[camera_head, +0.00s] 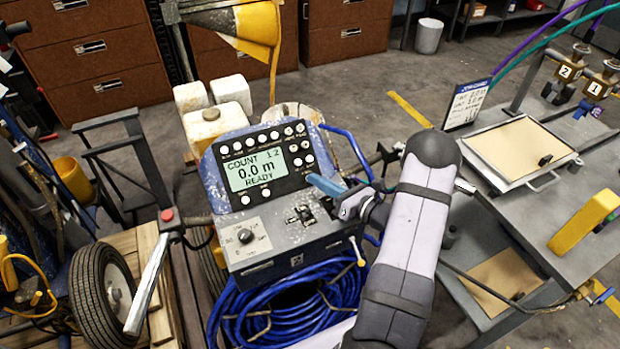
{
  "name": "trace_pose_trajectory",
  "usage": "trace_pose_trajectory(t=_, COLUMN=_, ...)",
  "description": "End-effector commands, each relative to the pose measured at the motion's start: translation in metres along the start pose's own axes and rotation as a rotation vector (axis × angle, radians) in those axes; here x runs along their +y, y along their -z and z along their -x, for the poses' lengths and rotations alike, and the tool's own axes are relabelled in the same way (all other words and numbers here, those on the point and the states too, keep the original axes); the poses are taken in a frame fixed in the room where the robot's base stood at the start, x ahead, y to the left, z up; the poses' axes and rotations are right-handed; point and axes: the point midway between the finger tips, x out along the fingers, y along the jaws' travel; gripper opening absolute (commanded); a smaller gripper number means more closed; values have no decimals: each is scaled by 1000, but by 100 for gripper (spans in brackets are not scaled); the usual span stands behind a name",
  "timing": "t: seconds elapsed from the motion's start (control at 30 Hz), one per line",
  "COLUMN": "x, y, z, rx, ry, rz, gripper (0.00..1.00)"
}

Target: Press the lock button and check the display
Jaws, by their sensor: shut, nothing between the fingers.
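The display (256,171) on the striper's blue control console reads "COUNT 1.2", "0.0 m" and "READY". White round buttons (262,138) run in a row above it. More buttons lie to its right and two lie below. Their labels are too small to read, so I cannot tell which is the lock button. My gripper (312,180) is shut and empty, with blue fingers pointing left toward the panel's lower right, just below the right-hand buttons. I cannot tell whether its tip touches the panel. The fingers and wrist cover part of the console's right edge.
Below the display is a lower panel with a black knob (245,236) and a small lever (301,214). A coiled blue hose (270,318) lies beneath. A handlebar with a red button (167,214) is at left. A grey workbench (520,225) stands at right.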

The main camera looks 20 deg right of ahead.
Motion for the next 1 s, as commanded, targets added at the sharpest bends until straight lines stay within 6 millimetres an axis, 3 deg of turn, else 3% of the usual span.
trace_pose_trajectory(t=1.0, x=-4, y=5, z=-6, rx=0, ry=0, rz=0, gripper=0)
